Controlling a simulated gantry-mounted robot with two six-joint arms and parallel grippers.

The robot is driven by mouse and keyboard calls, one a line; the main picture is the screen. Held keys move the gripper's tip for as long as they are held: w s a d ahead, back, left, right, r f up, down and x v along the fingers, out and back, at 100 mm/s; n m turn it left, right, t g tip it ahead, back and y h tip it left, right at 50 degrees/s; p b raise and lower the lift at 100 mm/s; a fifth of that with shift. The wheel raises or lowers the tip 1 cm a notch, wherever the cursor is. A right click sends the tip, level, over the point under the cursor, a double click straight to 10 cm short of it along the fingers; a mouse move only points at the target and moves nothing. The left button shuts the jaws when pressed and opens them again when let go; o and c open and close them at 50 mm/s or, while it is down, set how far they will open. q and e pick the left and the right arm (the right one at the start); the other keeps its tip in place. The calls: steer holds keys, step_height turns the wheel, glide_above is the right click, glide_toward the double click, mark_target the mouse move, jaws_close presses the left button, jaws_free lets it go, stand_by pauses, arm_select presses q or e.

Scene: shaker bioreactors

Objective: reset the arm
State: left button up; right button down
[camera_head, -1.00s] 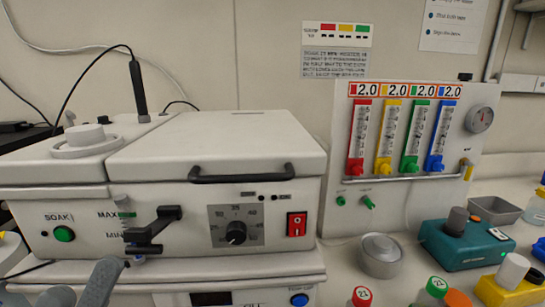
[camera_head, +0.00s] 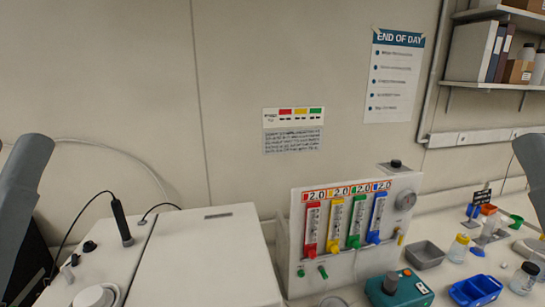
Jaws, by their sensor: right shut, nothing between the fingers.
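Only grey parts of my arms show, one cut off by the left edge and one by the right edge of the head view. No fingertips of my left or right gripper are in the picture, and nothing held shows. The arm parts are raised in front of the wall, apart from the bench items.
A white shaker unit (camera_head: 205,262) fills the lower left, with a black probe (camera_head: 121,222) and its cable. The flowmeter panel (camera_head: 290,240) stands at centre right. Right of it are a teal device (camera_head: 400,290), a grey tray (camera_head: 425,254) and a blue tray (camera_head: 475,290).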

arm_select(q)
step_height(320, 180, up, 16)
steer(key=p, duration=1.1)
steer(key=shift+f+p, duration=0.25)
steer(key=shift+p, duration=0.15)
arm_select(e)
step_height(320, 180, up, 16)
steer(key=shift+f, duration=0.25)
